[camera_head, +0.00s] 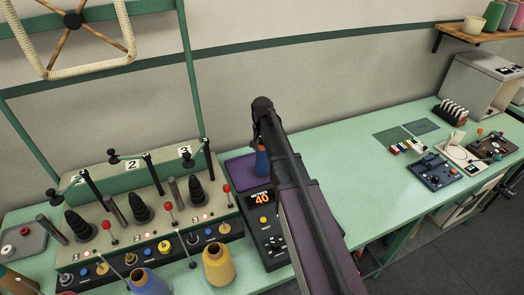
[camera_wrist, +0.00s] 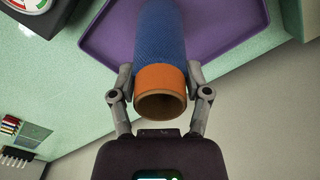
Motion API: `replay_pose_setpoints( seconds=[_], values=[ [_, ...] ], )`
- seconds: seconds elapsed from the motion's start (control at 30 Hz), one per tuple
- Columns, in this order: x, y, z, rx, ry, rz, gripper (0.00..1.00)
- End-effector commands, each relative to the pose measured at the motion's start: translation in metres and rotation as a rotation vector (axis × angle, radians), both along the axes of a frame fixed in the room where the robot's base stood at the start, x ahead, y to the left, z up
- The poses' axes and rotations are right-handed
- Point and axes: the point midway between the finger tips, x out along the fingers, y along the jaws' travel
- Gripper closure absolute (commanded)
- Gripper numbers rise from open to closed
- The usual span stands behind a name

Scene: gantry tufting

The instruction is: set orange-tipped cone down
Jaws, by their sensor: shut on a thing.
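The orange-tipped cone (camera_wrist: 160,78) is blue with an orange end, and in the wrist view its hollow orange end faces me. My gripper (camera_wrist: 160,82) is shut on it, one finger on each side near the orange band. The cone also shows in the head view (camera_head: 261,161), mostly hidden behind my arm. Beyond it is a purple tray (camera_wrist: 235,42), which also shows in the head view (camera_head: 238,172). I cannot tell whether the cone touches the tray.
A control box with a display reading 40 (camera_head: 262,199) stands just in front of the tray. A yellow cone (camera_head: 218,264) and a blue cone (camera_head: 148,281) stand at the front left. A numbered machine with several black spindles (camera_head: 140,212) is at left.

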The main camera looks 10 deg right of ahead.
Motion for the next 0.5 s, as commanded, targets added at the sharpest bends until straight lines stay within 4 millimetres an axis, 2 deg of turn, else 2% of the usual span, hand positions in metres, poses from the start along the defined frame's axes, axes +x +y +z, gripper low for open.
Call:
replay_pose_setpoints(
  seconds=[0.4, 0.43, 0.5],
  values=[
    [0.0, 0.0, -0.0037, 0.0, 0.0, 0.0, 0.95],
    [-0.0001, 0.0, -0.0028, 0.0, 0.0, 0.0, 0.32],
    [0.0, 0.0, -0.0023, 0.0, 0.0, 0.0, 0.11]
  ],
)
